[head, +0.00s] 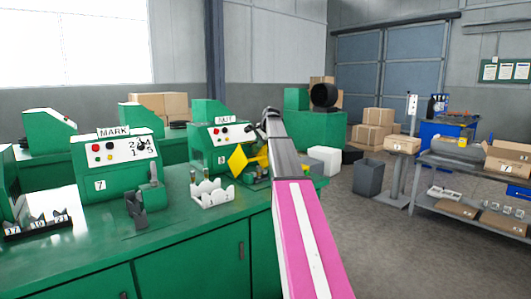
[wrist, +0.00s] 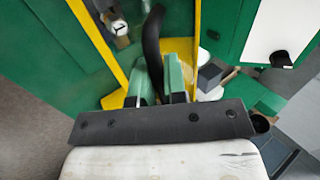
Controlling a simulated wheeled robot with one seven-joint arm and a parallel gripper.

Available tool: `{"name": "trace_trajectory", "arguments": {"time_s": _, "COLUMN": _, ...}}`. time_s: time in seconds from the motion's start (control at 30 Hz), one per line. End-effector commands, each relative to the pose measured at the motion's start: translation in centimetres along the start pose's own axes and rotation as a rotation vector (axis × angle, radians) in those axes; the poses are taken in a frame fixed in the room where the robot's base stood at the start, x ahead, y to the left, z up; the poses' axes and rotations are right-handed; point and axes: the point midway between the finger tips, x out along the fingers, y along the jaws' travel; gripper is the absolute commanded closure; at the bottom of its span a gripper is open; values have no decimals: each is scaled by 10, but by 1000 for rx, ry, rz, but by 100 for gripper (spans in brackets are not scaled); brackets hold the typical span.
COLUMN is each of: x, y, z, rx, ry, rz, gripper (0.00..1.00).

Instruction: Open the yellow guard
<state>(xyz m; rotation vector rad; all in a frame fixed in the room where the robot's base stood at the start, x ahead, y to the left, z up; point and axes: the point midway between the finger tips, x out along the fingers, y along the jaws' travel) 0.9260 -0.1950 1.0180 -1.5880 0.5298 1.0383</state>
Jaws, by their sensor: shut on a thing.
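The green machine labelled NUT (head: 205,140) stands on the green bench, with yellow parts of its guard (head: 256,162) showing beside my arm. In the wrist view the guard's yellow edges (wrist: 97,42) run down both sides of a dark curved handle (wrist: 152,45). My gripper (wrist: 160,78) has its two green fingers closed around the lower part of this handle. In the head view my arm hides the gripper and the handle. I cannot tell the guard's exact angle.
A yellow diamond plate (head: 237,159) and a white scalloped tray (head: 211,194) are left of my arm. The MARK machine (head: 104,170) stands further left on the bench.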

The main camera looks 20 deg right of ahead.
Motion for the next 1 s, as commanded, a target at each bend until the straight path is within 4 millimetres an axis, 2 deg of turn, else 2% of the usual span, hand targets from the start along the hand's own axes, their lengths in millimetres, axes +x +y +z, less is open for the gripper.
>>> {"name": "trace_trajectory", "arguments": {"time_s": 0.03, "x": 3, "y": -17, "z": -2, "rx": -1, "ry": -2, "rz": 37, "gripper": 100}}
{"name": "trace_trajectory", "arguments": {"time_s": 0.23, "x": 11, "y": -47, "z": -2, "rx": -2, "ry": -3, "rz": 181, "gripper": 100}}
{"name": "trace_trajectory", "arguments": {"time_s": 0.63, "x": 38, "y": -103, "z": -1, "rx": -3, "ry": -4, "rz": 180, "gripper": 100}}
{"name": "trace_trajectory", "arguments": {"time_s": 0.7, "x": 45, "y": -116, "z": -2, "rx": -3, "ry": -4, "rz": 234, "gripper": 100}}
{"name": "trace_trajectory", "arguments": {"time_s": 0.83, "x": 58, "y": -131, "z": -2, "rx": -4, "ry": -4, "rz": 323, "gripper": 100}}
{"name": "trace_trajectory", "arguments": {"time_s": 1.0, "x": 72, "y": -144, "z": 0, "rx": -4, "ry": -4, "rz": 317, "gripper": 100}}
